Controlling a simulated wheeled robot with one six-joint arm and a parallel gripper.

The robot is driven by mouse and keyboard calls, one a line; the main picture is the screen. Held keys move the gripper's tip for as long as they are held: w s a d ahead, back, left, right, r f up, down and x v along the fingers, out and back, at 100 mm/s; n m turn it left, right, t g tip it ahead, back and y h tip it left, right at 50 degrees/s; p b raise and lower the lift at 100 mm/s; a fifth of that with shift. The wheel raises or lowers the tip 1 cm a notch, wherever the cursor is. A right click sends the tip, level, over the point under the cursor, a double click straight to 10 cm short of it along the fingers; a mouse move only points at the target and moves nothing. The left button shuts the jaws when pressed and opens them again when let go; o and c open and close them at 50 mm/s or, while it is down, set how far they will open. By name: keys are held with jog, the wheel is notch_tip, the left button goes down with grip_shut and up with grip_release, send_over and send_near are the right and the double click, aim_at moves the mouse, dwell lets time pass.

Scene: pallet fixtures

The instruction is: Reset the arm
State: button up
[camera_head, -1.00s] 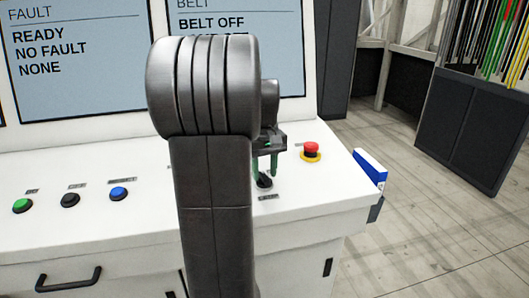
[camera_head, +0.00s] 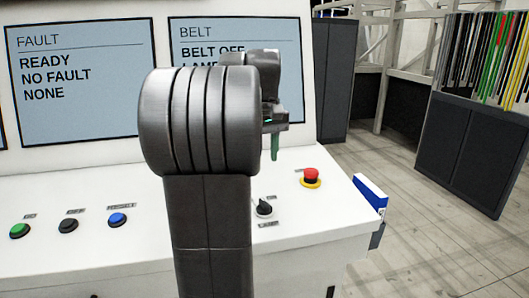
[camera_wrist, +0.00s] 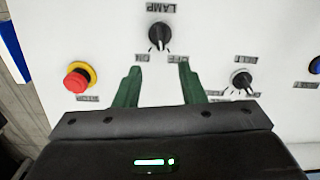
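My arm stands in the middle of the head view, in front of a white control console (camera_head: 320,228). My gripper (camera_head: 274,148) hangs above the console, apart from it, with green fingers. In the wrist view my gripper (camera_wrist: 160,82) has its two green fingers spread apart with nothing between them. A black rotary knob (camera_head: 264,208) sits on the panel below the gripper. In the wrist view this knob (camera_wrist: 159,35), labelled LAMP, lies just beyond the fingertips, untouched.
A red emergency button (camera_head: 311,176) on a yellow ring is right of the knob. Green (camera_head: 20,230), black (camera_head: 68,225) and blue (camera_head: 117,220) buttons are at left. Screens reading FAULT (camera_head: 80,85) and BELT (camera_head: 200,45) stand behind. Dark cabinets (camera_head: 470,150) are at right, with open floor between.

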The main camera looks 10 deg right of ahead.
aim_at(265, 202)
jog(key=shift+f, duration=0.15)
notch_tip(265, 202, down, 14)
jog(key=shift+r, duration=0.2)
dwell(0.5)
